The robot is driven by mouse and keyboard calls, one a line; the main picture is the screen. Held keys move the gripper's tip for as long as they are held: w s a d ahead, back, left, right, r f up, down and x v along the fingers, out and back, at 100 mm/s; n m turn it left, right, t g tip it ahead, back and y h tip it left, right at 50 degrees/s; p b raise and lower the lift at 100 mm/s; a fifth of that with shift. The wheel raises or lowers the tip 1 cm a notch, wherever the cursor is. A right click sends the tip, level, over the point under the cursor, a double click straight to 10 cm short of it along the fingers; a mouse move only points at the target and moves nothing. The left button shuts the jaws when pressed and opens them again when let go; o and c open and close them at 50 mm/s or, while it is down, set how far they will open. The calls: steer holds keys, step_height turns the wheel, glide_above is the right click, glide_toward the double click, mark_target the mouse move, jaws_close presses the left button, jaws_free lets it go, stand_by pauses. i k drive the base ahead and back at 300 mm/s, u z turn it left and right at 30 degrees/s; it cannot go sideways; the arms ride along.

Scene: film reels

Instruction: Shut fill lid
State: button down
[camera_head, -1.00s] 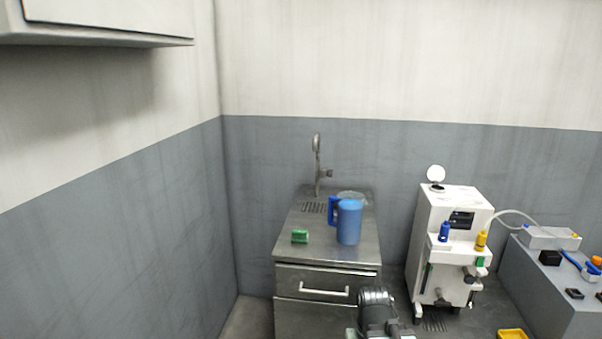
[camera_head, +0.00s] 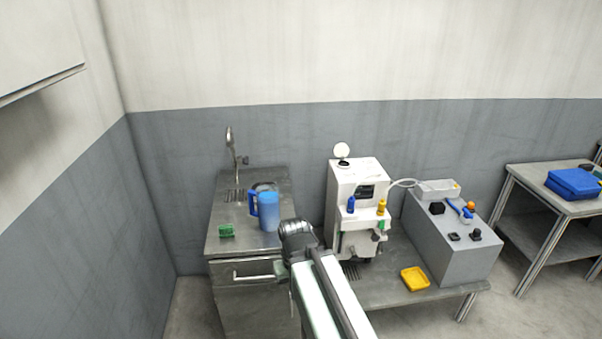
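The white machine (camera_head: 347,212) stands on a low metal bench right of the sink cabinet. Its round white fill lid (camera_head: 341,150) stands up, open, on top of the machine at the back left. A dark display panel and a blue and a yellow bottle show on the machine's front. My arm reaches up from the bottom middle, in front of the cabinet and to the lower left of the machine. Its dark end shows, but my gripper's fingers are hidden, so I cannot tell whether they are open or shut.
A yellow tray (camera_head: 414,279) lies on the low bench. A grey block (camera_head: 462,249) with small parts stands right of the machine.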

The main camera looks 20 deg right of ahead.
mark_target(341, 150)
steer(key=z, duration=2.25)
steer(key=i, duration=1.75)
steer(key=u, duration=3.75)
steer(key=i, duration=0.9)
steer(key=u, duration=0.05)
